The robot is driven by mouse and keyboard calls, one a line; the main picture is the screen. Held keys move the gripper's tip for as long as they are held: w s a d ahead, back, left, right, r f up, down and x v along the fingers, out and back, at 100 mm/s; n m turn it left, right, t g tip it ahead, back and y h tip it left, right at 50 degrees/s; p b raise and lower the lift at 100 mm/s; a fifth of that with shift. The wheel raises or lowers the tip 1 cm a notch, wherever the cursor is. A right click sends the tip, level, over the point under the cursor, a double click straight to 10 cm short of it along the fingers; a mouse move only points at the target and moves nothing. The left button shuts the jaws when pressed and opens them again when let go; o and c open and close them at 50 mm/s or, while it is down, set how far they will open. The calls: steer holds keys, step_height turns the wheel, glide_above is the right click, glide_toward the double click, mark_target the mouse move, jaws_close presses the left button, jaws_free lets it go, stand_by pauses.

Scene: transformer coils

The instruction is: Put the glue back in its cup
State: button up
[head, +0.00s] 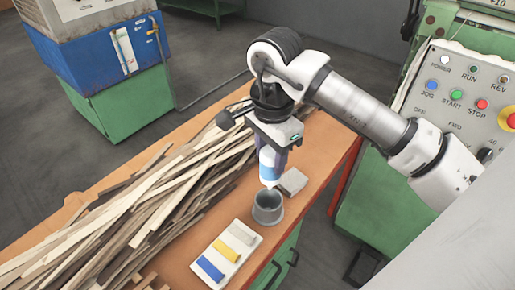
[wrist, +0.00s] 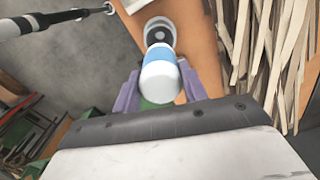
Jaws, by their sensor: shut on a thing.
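The glue is a white bottle with a blue band (head: 270,173) and a narrow tip pointing down. My gripper (head: 272,157) is shut on it, with the purple fingers on either side of the bottle in the wrist view (wrist: 158,90). The bottle (wrist: 160,82) looks roughly upright there. The cup is a grey round holder (head: 268,209) standing on the bench. The bottle's tip is just above and slightly behind the cup's rim in the head view. In the wrist view the cup (wrist: 163,24) shows beyond the bottle, with its dark opening partly visible.
A small grey block (head: 293,181) lies right behind the cup. A white tray (head: 217,248) with grey, yellow and blue pieces lies in front. A large pile of wooden strips (head: 150,215) covers the bench to the left. A green machine with a control panel (head: 465,100) stands right.

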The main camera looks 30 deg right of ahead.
mark_target(269, 180)
steer(key=shift+s+f+b, duration=0.1)
steer(key=shift+f+b, duration=0.75)
steer(key=shift+f, duration=0.75)
step_height(269, 180, down, 5)
steer(key=b, duration=0.5)
steer(key=shift+b, duration=0.3)
steer(key=o, duration=1.1)
step_height(269, 180, up, 14)
steer(key=shift+f, duration=0.1)
